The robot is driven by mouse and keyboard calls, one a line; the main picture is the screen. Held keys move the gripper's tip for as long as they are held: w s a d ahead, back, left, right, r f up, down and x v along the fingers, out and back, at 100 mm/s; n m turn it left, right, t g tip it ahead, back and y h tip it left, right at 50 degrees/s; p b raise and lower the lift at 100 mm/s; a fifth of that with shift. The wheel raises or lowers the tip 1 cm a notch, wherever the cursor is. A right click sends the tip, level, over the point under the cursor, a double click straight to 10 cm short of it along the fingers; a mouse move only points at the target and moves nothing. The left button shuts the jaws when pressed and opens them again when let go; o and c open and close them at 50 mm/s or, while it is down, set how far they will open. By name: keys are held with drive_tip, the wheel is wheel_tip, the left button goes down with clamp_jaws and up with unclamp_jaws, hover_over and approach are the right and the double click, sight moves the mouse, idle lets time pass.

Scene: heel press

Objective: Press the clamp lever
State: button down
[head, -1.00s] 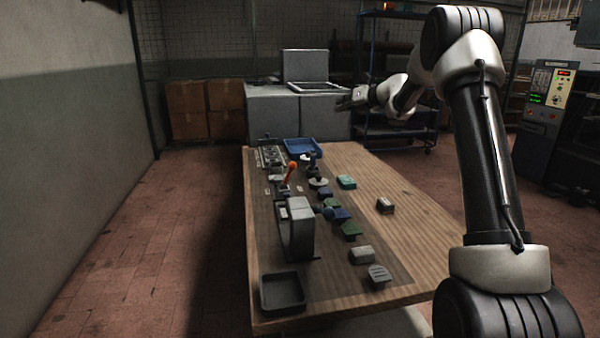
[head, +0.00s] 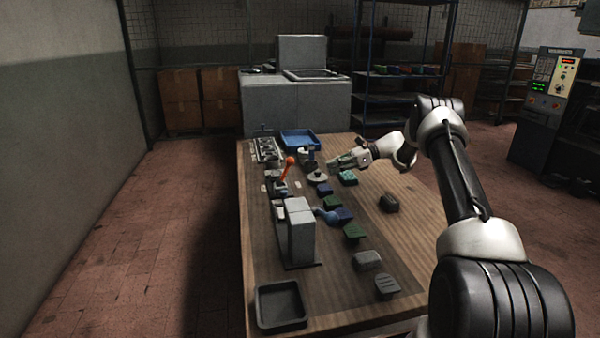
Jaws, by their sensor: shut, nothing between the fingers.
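The clamp lever (head: 287,168) has an orange knob and stands tilted up on a small clamp at the left side of the wooden table (head: 415,235). My gripper (head: 332,164) is shut and empty. In the picture it is to the right of the lever, over the far part of the table near a teal block (head: 348,178). It appears apart from the lever. The clamp's base is small and hard to make out.
A grey upright block (head: 297,232) stands nearer than the lever. A dark empty tray (head: 280,306) lies at the near left corner, a blue tray (head: 300,139) at the far end. Several small blocks line the middle; the table's right side is mostly clear.

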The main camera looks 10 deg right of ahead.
sight(286, 170)
drive_tip(key=x, duration=0.9)
drive_tip(key=shift+a, duration=0.1)
drive_tip(key=a, duration=0.2)
drive_tip(key=a+r, duration=0.1)
drive_tip(key=shift+w+a, duration=0.15)
drive_tip(key=shift+w, duration=0.2)
drive_tip(key=shift+w+a+r, duration=0.15)
drive_tip(key=shift+a, duration=0.3)
